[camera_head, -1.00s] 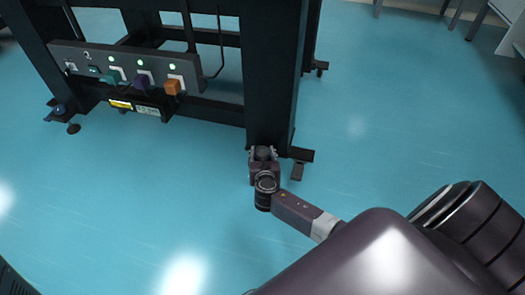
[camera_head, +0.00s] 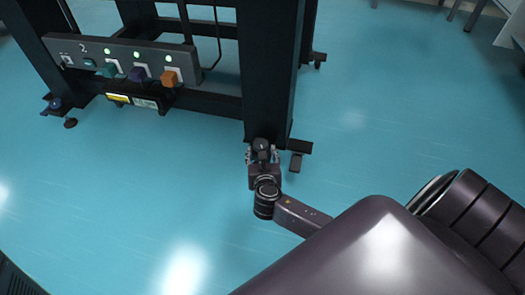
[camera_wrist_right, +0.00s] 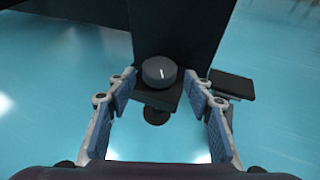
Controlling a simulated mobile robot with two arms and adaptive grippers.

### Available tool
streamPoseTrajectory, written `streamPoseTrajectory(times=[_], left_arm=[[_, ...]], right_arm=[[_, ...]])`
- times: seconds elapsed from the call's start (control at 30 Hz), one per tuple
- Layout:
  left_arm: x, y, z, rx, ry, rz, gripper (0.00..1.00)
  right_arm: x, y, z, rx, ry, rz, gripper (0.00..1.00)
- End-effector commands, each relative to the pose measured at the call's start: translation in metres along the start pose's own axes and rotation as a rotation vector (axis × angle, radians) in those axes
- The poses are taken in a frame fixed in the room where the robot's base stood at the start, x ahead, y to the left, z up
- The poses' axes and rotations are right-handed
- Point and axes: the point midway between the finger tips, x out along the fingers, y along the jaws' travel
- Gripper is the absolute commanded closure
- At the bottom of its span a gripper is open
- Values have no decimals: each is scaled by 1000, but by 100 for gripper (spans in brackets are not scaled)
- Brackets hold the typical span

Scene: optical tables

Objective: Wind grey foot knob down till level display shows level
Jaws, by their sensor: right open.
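The dark grey foot knob (camera_head: 261,145), a short round cap with a white mark on top, sits at the bottom of the near black table leg (camera_head: 268,75). In the right wrist view the knob (camera_wrist_right: 160,72) stands ahead, between the fingertips in the picture, with gaps on both sides. My right gripper (camera_head: 262,158) is open at the foot of the leg; its two blue-padded fingers (camera_wrist_right: 160,90) spread left and right of the knob and do not visibly touch it. I cannot make out a level reading. My left gripper is out of view.
A grey panel (camera_head: 125,46) with green lights and teal, purple and orange buttons hangs on the table frame. Another foot with a blue knob (camera_head: 55,104) stands at left. A dark flat foot piece (camera_head: 300,147) juts out right of the leg. Floor (camera_head: 130,200) in front is clear.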

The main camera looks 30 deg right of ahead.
Motion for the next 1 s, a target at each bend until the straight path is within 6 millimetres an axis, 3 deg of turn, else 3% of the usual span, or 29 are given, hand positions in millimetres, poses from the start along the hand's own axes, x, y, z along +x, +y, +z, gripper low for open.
streamPoseTrajectory(times=[0.1,0.33,1.0], left_arm=[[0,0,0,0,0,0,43],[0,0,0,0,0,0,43],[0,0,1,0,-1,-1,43]], right_arm=[[-24,0,-1,-1,1,3,53],[-52,0,0,0,0,1,53],[-58,2,1,7,1,5,53]])
